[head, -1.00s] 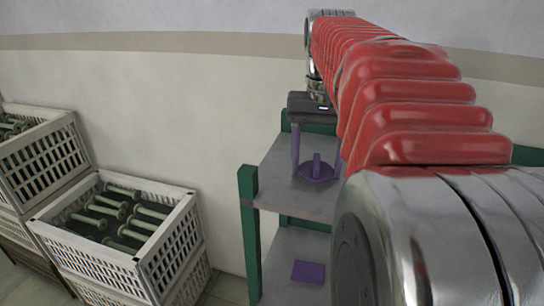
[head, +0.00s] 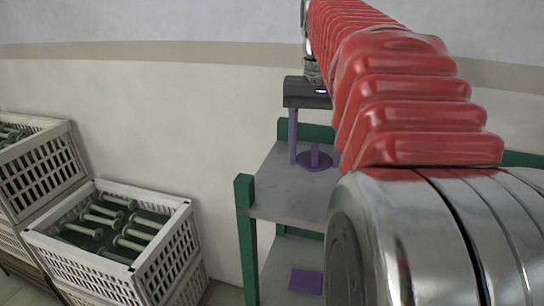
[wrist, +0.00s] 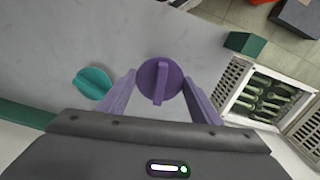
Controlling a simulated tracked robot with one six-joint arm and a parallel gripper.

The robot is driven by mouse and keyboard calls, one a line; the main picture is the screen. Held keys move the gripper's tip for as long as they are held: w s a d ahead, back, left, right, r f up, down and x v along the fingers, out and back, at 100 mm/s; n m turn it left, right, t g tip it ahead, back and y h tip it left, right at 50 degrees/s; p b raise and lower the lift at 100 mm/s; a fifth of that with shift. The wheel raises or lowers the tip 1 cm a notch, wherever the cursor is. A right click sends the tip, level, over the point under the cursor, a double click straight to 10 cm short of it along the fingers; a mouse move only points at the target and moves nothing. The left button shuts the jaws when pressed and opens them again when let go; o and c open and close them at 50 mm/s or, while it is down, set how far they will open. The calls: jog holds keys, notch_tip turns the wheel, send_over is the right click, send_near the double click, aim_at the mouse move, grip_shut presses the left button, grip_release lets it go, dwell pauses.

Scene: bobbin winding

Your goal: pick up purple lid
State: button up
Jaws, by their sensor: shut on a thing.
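The purple lid (wrist: 160,80) is a round disc with a raised bar handle across it. In the wrist view it sits between my two lavender fingertips, with one at each side of its rim. My gripper (wrist: 159,78) is shut on it. In the head view the lid (head: 314,161) hangs below the dark gripper body, between the fingers, and appears slightly above the grey upper shelf (head: 285,198). The right finger is partly hidden behind my arm.
A teal lid (wrist: 93,83) lies on the shelf left of my gripper. A purple block (head: 306,280) lies on the lower shelf. A green post (head: 244,190) rises at the shelf corner. White crates (head: 130,240) with green bobbins stand at left.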

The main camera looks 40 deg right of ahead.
aim_at(316, 150)
notch_tip(316, 150, up, 5)
jog(key=shift+r, duration=0.15)
jog(key=shift+s, duration=0.1)
dwell(0.7)
